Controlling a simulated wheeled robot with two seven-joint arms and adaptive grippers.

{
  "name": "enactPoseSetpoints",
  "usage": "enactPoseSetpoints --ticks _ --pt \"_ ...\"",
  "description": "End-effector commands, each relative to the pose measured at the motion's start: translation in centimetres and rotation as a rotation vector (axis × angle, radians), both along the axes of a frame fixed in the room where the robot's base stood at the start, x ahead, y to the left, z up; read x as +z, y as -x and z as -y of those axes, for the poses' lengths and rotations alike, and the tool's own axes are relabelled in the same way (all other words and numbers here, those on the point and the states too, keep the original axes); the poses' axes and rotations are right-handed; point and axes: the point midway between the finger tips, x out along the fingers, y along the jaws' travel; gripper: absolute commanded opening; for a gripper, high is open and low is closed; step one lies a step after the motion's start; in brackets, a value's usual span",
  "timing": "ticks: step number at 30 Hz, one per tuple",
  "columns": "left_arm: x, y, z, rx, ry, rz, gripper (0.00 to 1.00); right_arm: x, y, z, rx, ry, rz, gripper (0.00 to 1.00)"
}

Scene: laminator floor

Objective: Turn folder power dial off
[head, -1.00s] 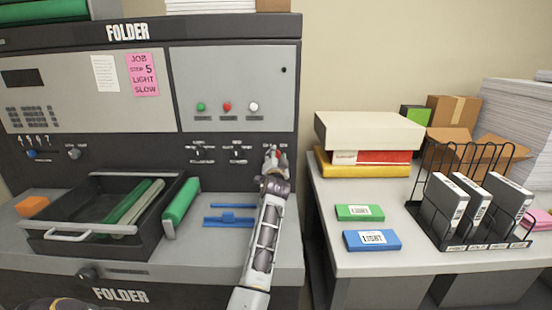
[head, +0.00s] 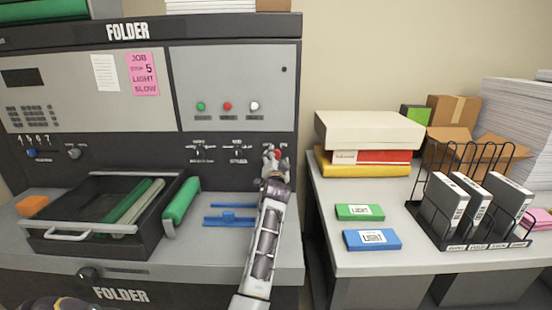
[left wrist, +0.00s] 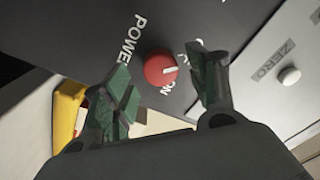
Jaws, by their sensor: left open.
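The red power dial (left wrist: 160,70) sits on the dark front panel of the folder, with "POWER" and "ON" lettering beside it. Its pale mark points toward the "ON" side. In the head view the dial (head: 277,153) shows just above my left gripper (head: 271,163). In the left wrist view my left gripper (left wrist: 163,98) is open, with its green-padded fingers on either side of the dial and apart from it. The dial is between and slightly beyond the fingertips. I cannot tell of any contact. My right gripper is not clearly seen.
The folder's ledge holds a black tray (head: 60,240), a green roller (head: 181,201) and a blue guide (head: 229,219). Green, red and white buttons (head: 227,106) are above the dial. A side table (head: 375,264) with boxes and a rack stands at right.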

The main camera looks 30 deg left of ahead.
Motion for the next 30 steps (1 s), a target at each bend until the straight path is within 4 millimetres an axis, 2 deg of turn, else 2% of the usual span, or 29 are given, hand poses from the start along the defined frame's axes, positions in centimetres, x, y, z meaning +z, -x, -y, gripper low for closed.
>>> enactPoseSetpoints --ticks 15,30 --pt "-0.3 4.2 2.6 0.0 0.002 -0.001 0.58 0.0 0.1 -0.1 0.0 -0.001 -0.001 0.0" --pt "-0.4 4.7 2.9 0.0 0.001 -0.001 0.58 0.0 0.1 -0.1 0.0 -0.001 -0.001 0.0"
